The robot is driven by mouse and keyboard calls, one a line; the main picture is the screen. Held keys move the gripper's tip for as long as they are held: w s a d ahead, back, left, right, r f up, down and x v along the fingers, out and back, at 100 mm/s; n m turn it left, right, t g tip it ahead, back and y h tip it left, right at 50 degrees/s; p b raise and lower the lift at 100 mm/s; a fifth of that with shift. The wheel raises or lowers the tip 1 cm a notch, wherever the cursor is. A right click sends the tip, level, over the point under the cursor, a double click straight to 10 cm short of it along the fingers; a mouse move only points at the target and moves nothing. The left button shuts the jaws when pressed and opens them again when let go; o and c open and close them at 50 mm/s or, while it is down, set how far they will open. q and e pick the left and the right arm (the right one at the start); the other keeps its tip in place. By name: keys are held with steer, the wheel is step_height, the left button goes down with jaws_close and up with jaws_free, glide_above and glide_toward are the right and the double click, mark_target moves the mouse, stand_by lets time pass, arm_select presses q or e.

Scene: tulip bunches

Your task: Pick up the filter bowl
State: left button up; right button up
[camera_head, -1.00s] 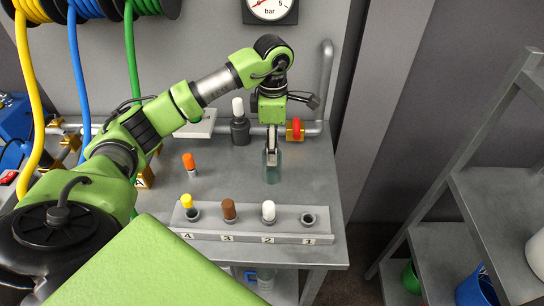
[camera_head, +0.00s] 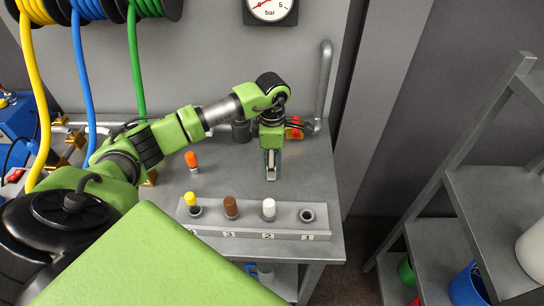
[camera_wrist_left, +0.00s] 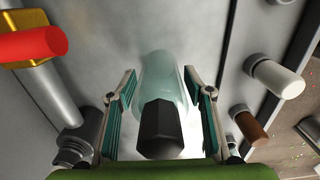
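The filter bowl (camera_wrist_left: 160,72) is a clear, pale greenish cup standing on the grey bench. In the left wrist view a dark hexagonal piece (camera_wrist_left: 160,125) shows in front of it, closer to the camera. My left gripper (camera_head: 271,172) points down over the bowl, which it largely hides in the head view. In the left wrist view its two teal-padded fingers stand apart on either side of the bowl. The gripper looks open; whether a pad touches the bowl is hard to tell. My right gripper is not in view.
A grey rack (camera_head: 255,223) near the front edge holds yellow-, brown- and white-topped pieces, with an empty socket at 1. An orange-topped piece (camera_head: 192,161) stands left. A pipe with a red valve (camera_head: 294,131) runs behind. Bench right of the bowl is clear.

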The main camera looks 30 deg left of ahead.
arm_select(q)
steer(key=c, duration=0.6)
